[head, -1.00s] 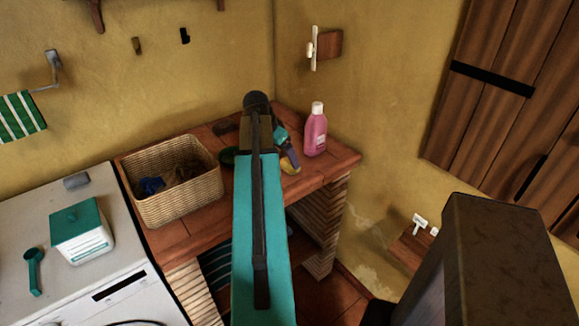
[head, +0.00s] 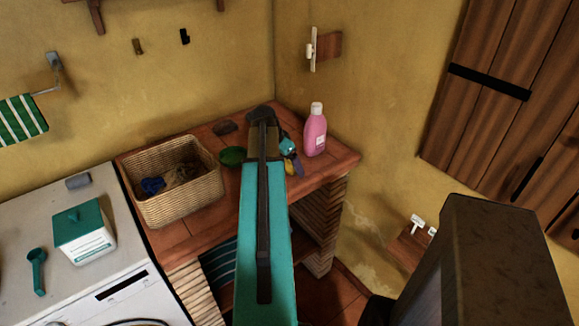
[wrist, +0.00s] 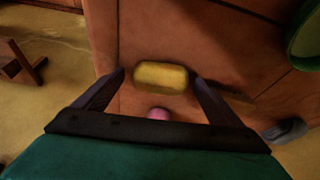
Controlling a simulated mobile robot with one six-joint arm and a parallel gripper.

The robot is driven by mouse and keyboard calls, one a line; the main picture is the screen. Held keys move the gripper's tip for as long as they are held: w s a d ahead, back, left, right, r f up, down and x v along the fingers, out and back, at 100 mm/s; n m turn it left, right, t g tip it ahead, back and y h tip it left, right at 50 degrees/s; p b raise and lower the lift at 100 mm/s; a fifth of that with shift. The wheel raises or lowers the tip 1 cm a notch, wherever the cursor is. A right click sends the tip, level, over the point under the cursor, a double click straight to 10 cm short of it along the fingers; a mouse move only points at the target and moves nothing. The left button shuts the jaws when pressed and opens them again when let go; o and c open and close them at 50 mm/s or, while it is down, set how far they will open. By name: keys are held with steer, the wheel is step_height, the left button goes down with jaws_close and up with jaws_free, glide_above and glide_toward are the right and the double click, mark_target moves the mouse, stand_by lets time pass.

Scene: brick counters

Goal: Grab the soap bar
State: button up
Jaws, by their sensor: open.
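The yellow soap bar (wrist: 161,77) lies on the brick counter (wrist: 225,50) in the wrist view. My gripper (wrist: 158,76) is open, with one finger on each side of the soap bar and a gap showing on both sides. In the head view only a small yellow part of the soap bar (head: 289,167) shows, beside a purple finger of my gripper (head: 296,163). My arm hides the rest of it.
A pink bottle (head: 315,132) stands right of my gripper near the wall. A green dish (head: 232,157) and a wicker basket (head: 199,189) are to the left. The counter's front right edge is close.

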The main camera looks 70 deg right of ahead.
mark_target(287, 165)
steer(key=c, duration=1.2)
steer(key=shift+r, duration=0.1)
steer(key=shift+r+b, duration=0.6)
steer(key=shift+r, duration=0.85)
steer(key=shift+a+r, duration=0.2)
steer(key=shift+r, duration=0.05)
steer(key=s+a, duration=0.1)
steer(key=a, duration=0.2)
steer(key=a+b, duration=0.1)
steer(key=a, duration=0.2)
steer(key=s+a+b, duration=0.1)
steer(key=a, duration=0.3)
steer(key=shift+s+r, duration=0.3)
steer(key=shift+r, duration=0.1)
steer(key=shift+a+f+b, duration=0.1)
steer(key=shift+a+b, duration=0.2)
steer(key=shift+b, duration=0.3)
steer(key=a+b, duration=0.2)
steer(key=shift+s+b, duration=0.3)
steer(key=shift+a+b, duration=0.2)
steer(key=shift+b, duration=0.65)
